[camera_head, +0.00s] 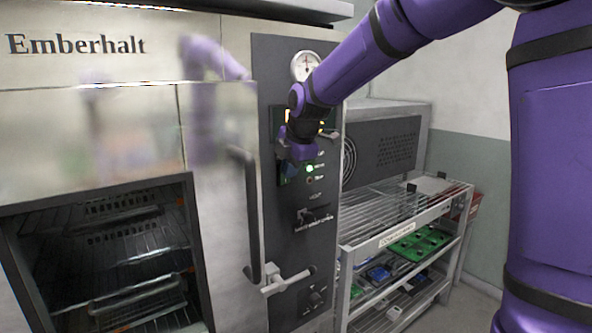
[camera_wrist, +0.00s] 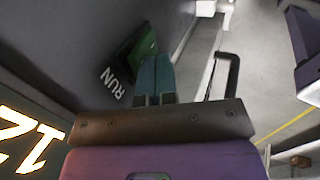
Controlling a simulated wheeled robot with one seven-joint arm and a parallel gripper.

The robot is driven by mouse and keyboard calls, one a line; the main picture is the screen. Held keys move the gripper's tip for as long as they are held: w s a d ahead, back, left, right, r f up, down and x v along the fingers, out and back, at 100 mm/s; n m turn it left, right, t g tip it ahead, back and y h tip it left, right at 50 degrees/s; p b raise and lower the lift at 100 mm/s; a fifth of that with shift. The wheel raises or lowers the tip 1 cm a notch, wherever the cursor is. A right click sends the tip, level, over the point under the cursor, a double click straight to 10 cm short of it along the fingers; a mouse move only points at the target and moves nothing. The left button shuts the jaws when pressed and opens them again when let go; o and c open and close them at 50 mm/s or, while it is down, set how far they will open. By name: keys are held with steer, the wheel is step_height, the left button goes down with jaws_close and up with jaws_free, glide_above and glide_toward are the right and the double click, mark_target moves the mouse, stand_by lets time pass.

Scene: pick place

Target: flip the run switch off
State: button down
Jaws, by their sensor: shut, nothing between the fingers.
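The run switch (camera_wrist: 142,45) is a green rocker in a dark frame, beside the white "RUN" label on the dark control panel (camera_head: 292,240). In the wrist view, my gripper (camera_wrist: 155,62) has its two teal fingers shut together with nothing between them. The fingertips are right at the switch and cover part of it; I cannot tell whether they touch. In the head view, my gripper (camera_head: 284,170) is close against the panel, left of a lit green lamp (camera_head: 309,169), and mostly hides the switch. The rocker's tilt is unclear.
The panel belongs to the Emberhalt oven (camera_head: 75,70). A gauge (camera_head: 305,65) is above my gripper; a lever handle (camera_head: 288,282) and a long door handle (camera_head: 246,210) are below. A wire-topped rack (camera_head: 385,215) stands to the right. A lit display (camera_wrist: 25,140) shows in the wrist view.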

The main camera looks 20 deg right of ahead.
stand_by(0.3)
steer(key=shift+w+a+r, duration=0.1)
steer(key=shift+w+r, duration=0.05)
steer(key=shift+w, duration=0.25)
steer(key=shift+r, duration=0.1)
steer(key=shift+r, duration=0.7)
